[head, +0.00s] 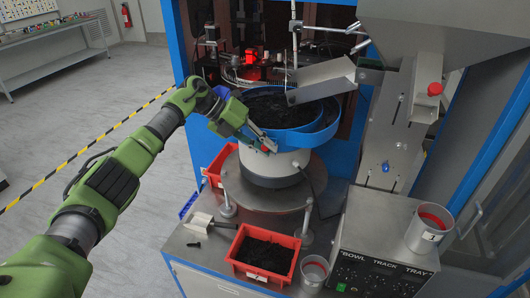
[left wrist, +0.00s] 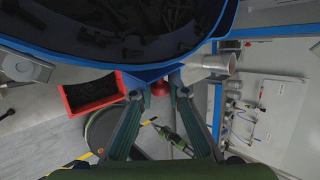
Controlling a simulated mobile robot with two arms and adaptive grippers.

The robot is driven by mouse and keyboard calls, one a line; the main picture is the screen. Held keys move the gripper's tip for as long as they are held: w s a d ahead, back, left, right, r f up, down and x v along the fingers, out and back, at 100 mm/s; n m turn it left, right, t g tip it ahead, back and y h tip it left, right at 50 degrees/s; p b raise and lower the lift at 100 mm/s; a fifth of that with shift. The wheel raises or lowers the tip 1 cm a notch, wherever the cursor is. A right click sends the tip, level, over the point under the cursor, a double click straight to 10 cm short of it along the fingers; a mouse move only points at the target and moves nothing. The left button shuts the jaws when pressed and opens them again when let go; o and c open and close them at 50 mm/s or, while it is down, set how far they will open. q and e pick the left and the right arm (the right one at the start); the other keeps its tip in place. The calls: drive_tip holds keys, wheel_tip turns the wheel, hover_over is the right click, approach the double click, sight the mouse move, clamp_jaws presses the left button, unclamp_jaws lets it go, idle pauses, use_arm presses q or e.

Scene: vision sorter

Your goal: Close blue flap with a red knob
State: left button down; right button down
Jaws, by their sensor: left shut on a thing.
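The blue bowl (head: 318,133) with dark parts inside stands on a round white base. Its blue wall also fills the top of the left wrist view (left wrist: 215,28). The blue flap (left wrist: 150,73) is at the bowl's lower edge, and its red knob (left wrist: 160,88) sits just below it. My left gripper (head: 267,146) reaches the near side of the bowl. In the left wrist view its fingers (left wrist: 159,92) are on both sides of the knob, shut on it. In the head view the gripper hides most of the flap. My right gripper is not in view.
A red bin (head: 234,255) of dark parts stands on the table, beside a metal scoop (head: 205,222). Another red bin (head: 216,168) is behind the arm. A metal chute (head: 325,75) hangs above the bowl. A control box (head: 372,262) and metal cups (head: 425,232) are at right.

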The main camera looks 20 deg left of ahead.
use_arm(q)
drive_tip(key=shift+w+r+n+g+b, duration=0.15)
drive_tip(key=shift+w+n+g+b, duration=0.35)
drive_tip(key=shift+b, duration=0.8)
drive_tip(key=shift+s+r+g, duration=0.1)
drive_tip(key=shift+s+g, duration=0.05)
drive_tip(key=shift+g, duration=0.15)
drive_tip(key=c, duration=1.9)
unclamp_jaws()
